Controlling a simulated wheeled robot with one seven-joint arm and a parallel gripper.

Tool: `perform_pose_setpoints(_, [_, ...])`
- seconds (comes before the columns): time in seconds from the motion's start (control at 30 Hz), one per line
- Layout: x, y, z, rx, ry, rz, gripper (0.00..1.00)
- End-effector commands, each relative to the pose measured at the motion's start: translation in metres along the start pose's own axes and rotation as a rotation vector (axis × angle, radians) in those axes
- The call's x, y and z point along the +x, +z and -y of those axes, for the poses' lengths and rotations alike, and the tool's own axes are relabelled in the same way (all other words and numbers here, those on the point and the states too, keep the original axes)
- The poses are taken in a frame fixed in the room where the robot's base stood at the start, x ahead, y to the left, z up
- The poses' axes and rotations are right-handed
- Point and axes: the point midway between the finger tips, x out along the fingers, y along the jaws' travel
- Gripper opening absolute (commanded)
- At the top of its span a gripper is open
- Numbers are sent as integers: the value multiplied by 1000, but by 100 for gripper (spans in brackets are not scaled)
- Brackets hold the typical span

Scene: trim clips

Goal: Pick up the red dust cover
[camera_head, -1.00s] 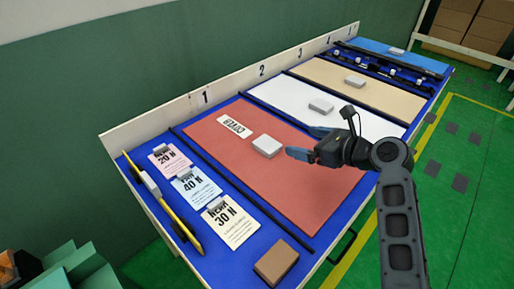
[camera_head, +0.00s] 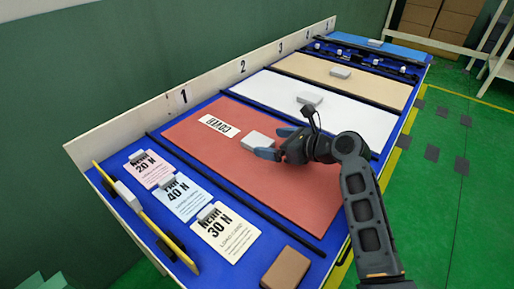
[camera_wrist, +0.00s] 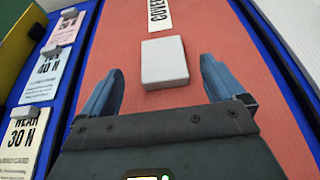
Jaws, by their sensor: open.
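The red dust cover (camera_head: 285,185) is a flat red panel lying on the blue bench in section 1. A white block (camera_head: 258,140) sits on its middle like a handle, beside a COVER label (camera_head: 219,126). My gripper (camera_head: 275,144) is open and empty just right of the block. In the wrist view the red cover (camera_wrist: 118,38) fills the middle. The white block (camera_wrist: 165,62) appears between and slightly beyond the two blue fingertips of my gripper (camera_wrist: 161,66), with gaps on both sides. The height of the fingertips above the cover is hard to tell.
White (camera_head: 335,116), tan (camera_head: 375,84) and blue (camera_head: 385,48) panels lie farther along the bench, each with a small block. Three cards, including the 30 N card (camera_head: 226,232), a yellow tool (camera_head: 150,218) and a brown block (camera_head: 286,268) lie at the near end.

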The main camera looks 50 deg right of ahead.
Motion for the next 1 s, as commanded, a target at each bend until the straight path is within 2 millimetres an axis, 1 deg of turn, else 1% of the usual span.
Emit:
perform_pose_setpoints(0.13, [22, -6, 4, 0, -1, -1, 96])
perform_pose_setpoints(0.2, [31, -5, 3, -2, 0, -1, 96])
perform_pose_setpoints(0.3, [40, -5, 3, -2, -1, -1, 96])
perform_pose_setpoints(0.4, [44, -5, 3, -1, -1, -1, 96])
perform_pose_setpoints(0.57, [44, -5, 3, 0, -1, 0, 96])
perform_pose_setpoints(0.67, [43, -5, 3, 0, -1, 0, 88])
perform_pose_setpoints(1.0, [43, -5, 3, -1, -1, 0, 56])
